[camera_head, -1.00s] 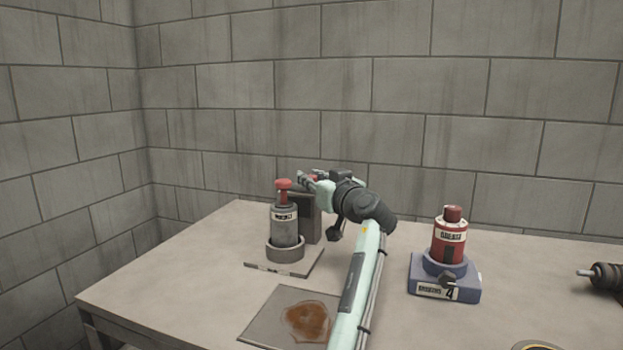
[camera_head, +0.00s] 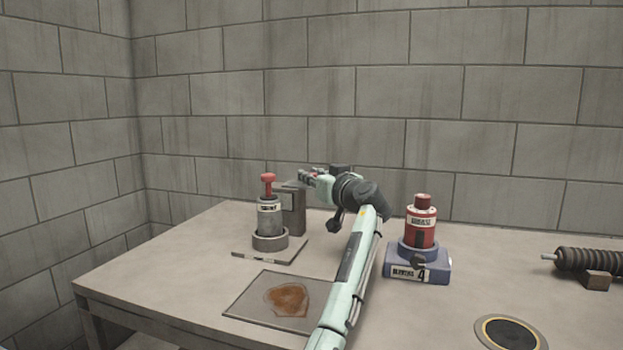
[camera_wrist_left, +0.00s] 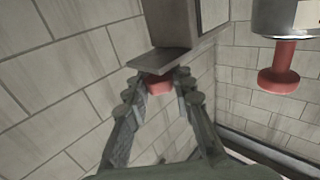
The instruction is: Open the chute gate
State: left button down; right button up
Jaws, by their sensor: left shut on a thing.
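My left gripper (camera_head: 304,179) is at the top right of a grey upright box (camera_head: 297,208) at the back of the table. In the left wrist view, the gripper (camera_wrist_left: 160,88) is shut on a small red piece (camera_wrist_left: 157,84). This piece is against a thin grey plate (camera_wrist_left: 168,60) at the end of the grey box (camera_wrist_left: 174,22). I cannot tell for sure which part is the chute gate. The arm is clear of the grey canister in front. My right gripper is not in view.
A grey canister (camera_head: 269,218) with a red knob (camera_head: 268,178) stands in a ring beside the box. A red grease bottle (camera_head: 420,228) stands on a blue base (camera_head: 418,266) to the right. A stained mat (camera_head: 258,300), a round disc (camera_head: 510,334) and a ribbed part (camera_head: 588,258) lie on the table.

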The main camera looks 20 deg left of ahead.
pick_arm(q)
jog(key=c, duration=1.3)
grip_release()
jog(key=shift+o, duration=0.2)
jog(key=v, duration=1.2)
